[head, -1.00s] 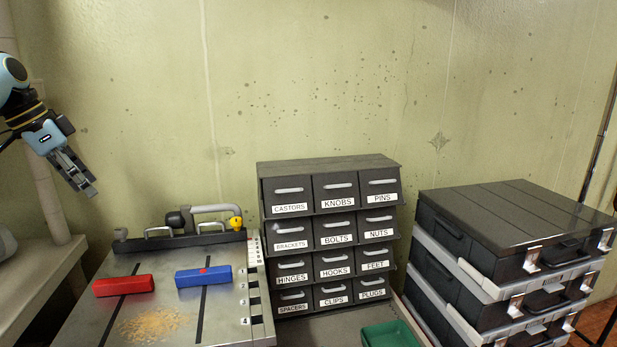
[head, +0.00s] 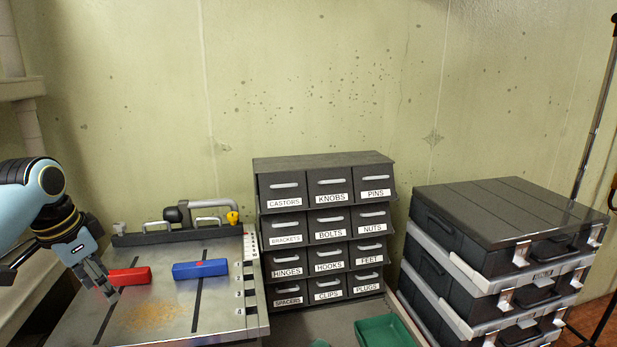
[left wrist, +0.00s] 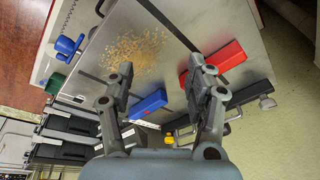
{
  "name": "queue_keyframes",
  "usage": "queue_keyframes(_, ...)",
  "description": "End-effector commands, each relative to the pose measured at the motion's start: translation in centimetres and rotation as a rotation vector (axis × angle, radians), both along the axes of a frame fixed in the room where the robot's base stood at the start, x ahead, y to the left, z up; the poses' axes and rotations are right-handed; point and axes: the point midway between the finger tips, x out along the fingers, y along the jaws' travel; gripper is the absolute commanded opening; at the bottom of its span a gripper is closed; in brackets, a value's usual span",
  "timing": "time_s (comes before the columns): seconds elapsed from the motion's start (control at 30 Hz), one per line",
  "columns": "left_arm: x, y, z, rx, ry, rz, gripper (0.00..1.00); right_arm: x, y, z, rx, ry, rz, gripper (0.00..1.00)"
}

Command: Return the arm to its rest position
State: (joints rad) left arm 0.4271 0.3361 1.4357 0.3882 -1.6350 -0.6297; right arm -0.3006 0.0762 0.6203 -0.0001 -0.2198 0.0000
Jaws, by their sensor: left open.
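My left gripper (head: 98,280) is in the lower left of the head view, pointing down in front of the left end of the red block (head: 130,276). In the left wrist view its two fingers (left wrist: 162,88) are spread apart with nothing between them. The red block (left wrist: 218,62) lies beyond the right finger there, and the blue block (left wrist: 148,104) shows between the fingers. The blue block (head: 200,269) rests on the metal worktable to the right of the red one. My right gripper is not seen.
The metal worktable (head: 100,325) carries a patch of sawdust (head: 152,316) and a rear fence with handles (head: 180,236). A labelled drawer cabinet (head: 325,161) stands to its right, with a green bin (head: 388,332) in front. Stacked black cases (head: 500,208) stand at the right.

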Motion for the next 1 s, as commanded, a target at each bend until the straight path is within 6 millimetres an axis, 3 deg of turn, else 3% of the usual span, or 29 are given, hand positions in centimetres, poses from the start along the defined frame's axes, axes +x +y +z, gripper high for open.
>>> queue_keyframes(0.03, -2.5, -1.4, -1.8, 0.009, 0.008, 0.018, 0.55, -0.1, -0.1, 0.0, -0.001, 0.002, 0.001, 0.0)
queue_keyframes(0.17, -10.1, -4.7, -4.9, 0.027, -0.003, 0.115, 0.55, -0.1, -0.3, 0.0, -0.003, 0.002, 0.001, 0.0)
queue_keyframes(0.3, -16.7, -6.9, -5.4, 0.026, -0.025, 0.22, 0.55, 0.0, -0.3, 0.0, -0.004, 0.0, 0.001, 0.0)
queue_keyframes(0.4, -20.2, -7.9, -5.0, 0.018, -0.038, 0.281, 0.55, -0.1, -0.4, 0.0, -0.005, 0.002, 0.001, 0.0)
queue_keyframes(0.6, -25.5, -9.0, -3.5, 0.005, -0.06, 0.384, 0.55, -0.1, -0.5, 0.0, -0.006, 0.002, 0.001, 0.0)
queue_keyframes(0.9, -31.2, -9.6, -0.6, -0.014, -0.087, 0.52, 0.55, 0.1, -0.5, 0.0, -0.005, 0.0, 0.001, 0.0)
queue_keyframes(1.0, -30.3, -9.4, -4.1, -0.008, -0.076, 0.519, 0.55, 0.1, -0.5, -1.2, -0.005, -0.001, 0.002, 0.0)
